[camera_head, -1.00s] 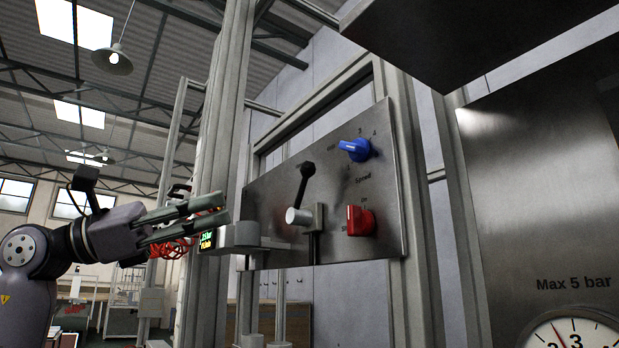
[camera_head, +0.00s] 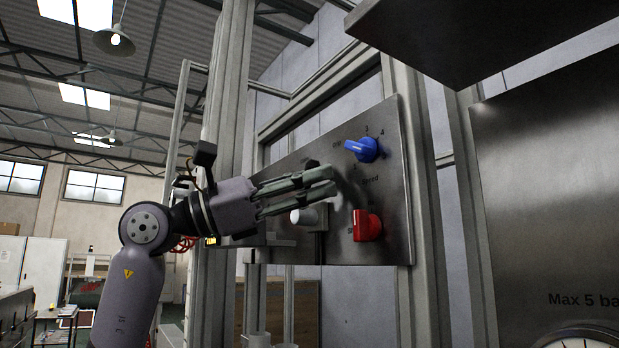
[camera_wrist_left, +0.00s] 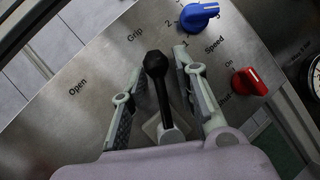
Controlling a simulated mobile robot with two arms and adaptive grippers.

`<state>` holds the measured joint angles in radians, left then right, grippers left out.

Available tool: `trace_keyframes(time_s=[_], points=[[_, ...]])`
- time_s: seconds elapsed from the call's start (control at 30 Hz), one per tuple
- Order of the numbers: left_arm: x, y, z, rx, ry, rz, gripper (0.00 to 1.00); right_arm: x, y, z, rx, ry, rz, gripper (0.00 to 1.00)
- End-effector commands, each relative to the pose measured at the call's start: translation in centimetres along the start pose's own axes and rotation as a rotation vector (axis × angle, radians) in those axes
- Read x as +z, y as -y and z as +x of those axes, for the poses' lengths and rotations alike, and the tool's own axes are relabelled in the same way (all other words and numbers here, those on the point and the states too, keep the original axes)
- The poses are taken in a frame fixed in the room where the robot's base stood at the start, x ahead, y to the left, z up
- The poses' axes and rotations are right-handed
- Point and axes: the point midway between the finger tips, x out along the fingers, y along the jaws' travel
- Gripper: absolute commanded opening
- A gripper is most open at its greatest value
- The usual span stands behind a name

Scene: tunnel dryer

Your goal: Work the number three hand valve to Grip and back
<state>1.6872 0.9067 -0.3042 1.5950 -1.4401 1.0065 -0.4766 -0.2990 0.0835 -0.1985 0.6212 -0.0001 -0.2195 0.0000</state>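The hand valve has a black lever with a round knob (camera_wrist_left: 155,64), which shows in the left wrist view on a metal panel. The panel carries the words Open at left and Grip above the lever. In the head view the valve's pale round hub (camera_head: 304,216) shows below my fingers, and most of the lever is hidden behind them. My left gripper (camera_head: 334,182) is in front of the panel. In the left wrist view its fingers (camera_wrist_left: 158,62) are apart, one on each side of the lever. I cannot tell whether either touches it. My right gripper is not in view.
A blue Speed knob (camera_head: 361,149) and a red On switch (camera_head: 367,226) sit on the panel (camera_head: 392,190) just right of my left fingers. A dark overhanging metal box (camera_head: 470,35) is at upper right. A gauge (camera_head: 580,340) shows at lower right.

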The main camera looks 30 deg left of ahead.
Motion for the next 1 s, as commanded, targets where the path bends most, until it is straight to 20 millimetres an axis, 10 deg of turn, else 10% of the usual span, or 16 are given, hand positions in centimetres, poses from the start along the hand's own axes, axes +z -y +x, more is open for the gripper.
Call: trace_keyframes(time_s=[0.5,1.0], points=[[0.0,-0.01,-0.05,0.0,0.0,0.0,0.0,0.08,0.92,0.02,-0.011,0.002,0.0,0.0],[0.0,-0.01,-0.06,0.0,0.0,-0.001,0.0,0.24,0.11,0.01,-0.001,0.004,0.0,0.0]])
